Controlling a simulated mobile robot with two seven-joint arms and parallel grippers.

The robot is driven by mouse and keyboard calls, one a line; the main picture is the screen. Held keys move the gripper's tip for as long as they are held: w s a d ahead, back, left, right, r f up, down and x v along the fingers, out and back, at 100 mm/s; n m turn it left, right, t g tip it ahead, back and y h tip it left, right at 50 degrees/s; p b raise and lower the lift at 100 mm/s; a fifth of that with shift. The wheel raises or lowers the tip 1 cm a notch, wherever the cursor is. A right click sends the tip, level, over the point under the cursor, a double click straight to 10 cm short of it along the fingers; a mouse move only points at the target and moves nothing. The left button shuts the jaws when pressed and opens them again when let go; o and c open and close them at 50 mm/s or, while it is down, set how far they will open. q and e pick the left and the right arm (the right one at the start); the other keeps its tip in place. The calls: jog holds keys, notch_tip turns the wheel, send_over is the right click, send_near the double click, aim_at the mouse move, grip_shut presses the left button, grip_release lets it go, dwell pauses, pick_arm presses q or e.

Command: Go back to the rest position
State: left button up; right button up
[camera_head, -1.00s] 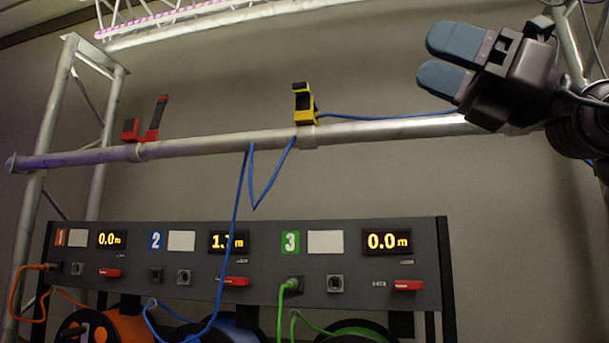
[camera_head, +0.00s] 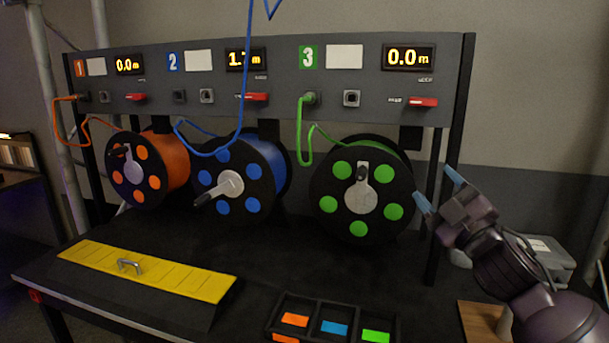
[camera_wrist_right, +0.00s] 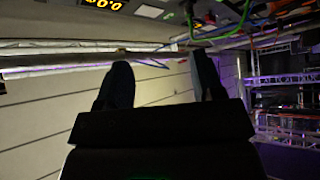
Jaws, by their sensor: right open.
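My right gripper (camera_head: 438,196) is in the head view at the right, beside the green reel (camera_head: 362,190). Its blue-tipped fingers are apart with nothing between them. In the right wrist view the two fingers (camera_wrist_right: 160,88) also stand apart and empty, with a wall and a metal tube beyond them. My left gripper is out of view. The grey panel (camera_head: 275,75) shows displays of 0.0 m at 1 and 3; the one at 2 is partly hidden by the blue cable (camera_head: 243,100), which runs up out of the head view.
An orange reel (camera_head: 150,168) and a blue reel (camera_head: 240,178) stand left of the green one. A yellow cover with a handle (camera_head: 150,272) lies on the black table. A tray (camera_head: 333,322) with coloured pieces sits at the front. A grey case (camera_head: 545,258) is at the right.

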jog(key=s+d+f+m+g+h+p, duration=0.1)
jog(key=s+f+m+g+h, duration=0.25)
jog(key=f, duration=0.95)
jog(key=s+d+f+m+g+h, duration=0.15)
jog(key=s+f+m, duration=0.4)
jog(key=f, duration=0.75)
jog(key=s+f+m+g+h, duration=0.1)
jog(key=s+f+m+g, duration=0.1)
jog(key=s+f, duration=0.7)
jog(key=s+d+f+m+g+h+p, duration=0.1)
jog(key=s+f+m+g+h, duration=0.1)
jog(key=s+f, duration=0.8)
jog(key=s+m+g, duration=0.1)
jog(key=s, duration=0.6)
jog(key=shift+d+p, duration=0.15)
jog(key=shift+p, duration=0.15)
jog(key=shift+o, duration=0.4)
